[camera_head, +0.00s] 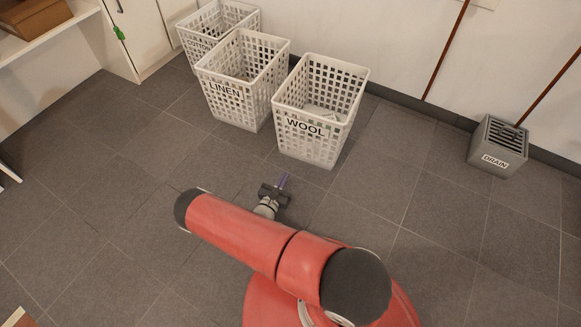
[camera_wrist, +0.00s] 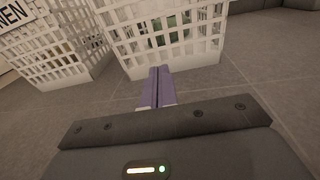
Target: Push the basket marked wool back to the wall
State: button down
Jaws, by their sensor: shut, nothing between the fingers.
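The white lattice basket marked WOOL (camera_head: 318,128) stands upright on the tiled floor, right of the LINEN basket. It stands a little out from the back wall. Something pale lies inside it. In the wrist view its lower part (camera_wrist: 185,66) is straight ahead, with something greenish seen through the holes. My gripper (camera_head: 283,180) is low in front of the WOOL basket, with its purple fingers shut and empty, pointing at its front face. In the wrist view the fingertips (camera_wrist: 159,70) overlap the basket's bottom edge; I cannot tell whether they touch it.
The LINEN basket (camera_head: 226,92) stands close on the left, and the COTTON basket (camera_head: 199,43) is behind it. A grey DRAIN box (camera_head: 497,147) stands by the wall at right. A white cabinet (camera_head: 126,35) is at upper left. The floor between the WOOL basket and the drain box is clear.

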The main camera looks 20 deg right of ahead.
aim_at(302, 148)
jog(key=b+x, duration=0.1)
jog(key=x, duration=1.2)
